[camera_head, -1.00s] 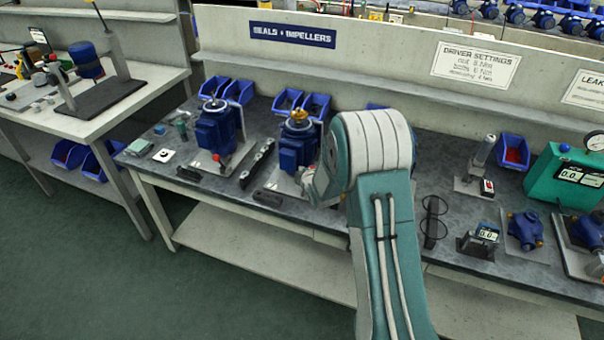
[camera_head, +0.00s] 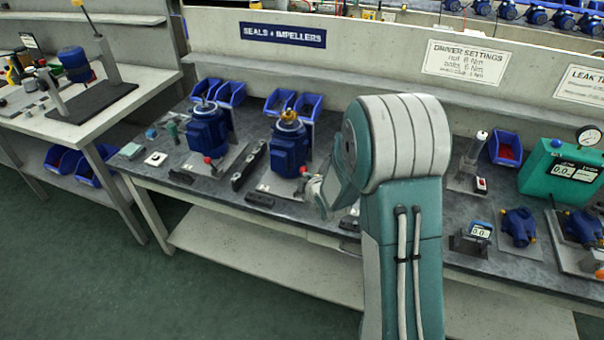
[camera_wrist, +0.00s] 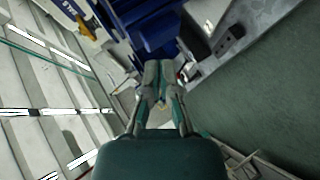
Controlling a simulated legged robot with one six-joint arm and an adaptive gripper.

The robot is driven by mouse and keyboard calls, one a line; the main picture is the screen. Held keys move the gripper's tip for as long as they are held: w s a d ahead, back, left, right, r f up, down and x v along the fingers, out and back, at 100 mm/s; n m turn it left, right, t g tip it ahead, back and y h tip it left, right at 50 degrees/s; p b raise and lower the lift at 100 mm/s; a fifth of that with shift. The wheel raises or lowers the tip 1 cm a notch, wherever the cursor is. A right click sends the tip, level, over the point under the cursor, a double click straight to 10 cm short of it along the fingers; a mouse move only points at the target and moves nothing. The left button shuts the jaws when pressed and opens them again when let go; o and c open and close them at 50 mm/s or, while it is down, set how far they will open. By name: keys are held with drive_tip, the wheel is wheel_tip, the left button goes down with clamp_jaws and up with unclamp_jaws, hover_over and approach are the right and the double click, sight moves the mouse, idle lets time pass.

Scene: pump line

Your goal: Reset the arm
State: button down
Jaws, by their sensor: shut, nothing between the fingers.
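My arm stands folded in front of the bench in the head view. Its large green and grey joint hides part of the bench top behind it. My gripper shows in the wrist view (camera_wrist: 160,68), with its two grey fingers together and nothing between them.
The bench (camera_head: 215,190) carries two blue pumps (camera_head: 207,130) (camera_head: 289,150) on plates, left of my arm. Blue bins (camera_head: 231,93) stand at the back. A green gauge box (camera_head: 560,172) and a small display unit (camera_head: 474,238) stand right. The floor (camera_head: 80,270) at left is clear.

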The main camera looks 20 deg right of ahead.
drive_tip(key=s+a+r+m+g+h, duration=0.1)
drive_tip(key=s+a+r+m+g, duration=0.15)
drive_tip(key=s+r+m, duration=0.75)
drive_tip(key=s+a+r+m+g, duration=0.1)
drive_tip(key=s+r, duration=0.2)
drive_tip(key=s, duration=0.5)
drive_tip(key=s+a+r+m+g, duration=0.1)
drive_tip(key=s+r+m+g, duration=0.1)
drive_tip(key=s, duration=0.6)
drive_tip(key=s+r+m+g, duration=0.1)
drive_tip(key=s+r, duration=0.3)
drive_tip(key=s, duration=0.4)
drive_tip(key=shift+s+a+m+g+y, duration=0.25)
drive_tip(key=shift+a+m+g+y, duration=0.05)
drive_tip(key=shift+a+m+g, duration=0.15)
drive_tip(key=shift+d, duration=0.15)
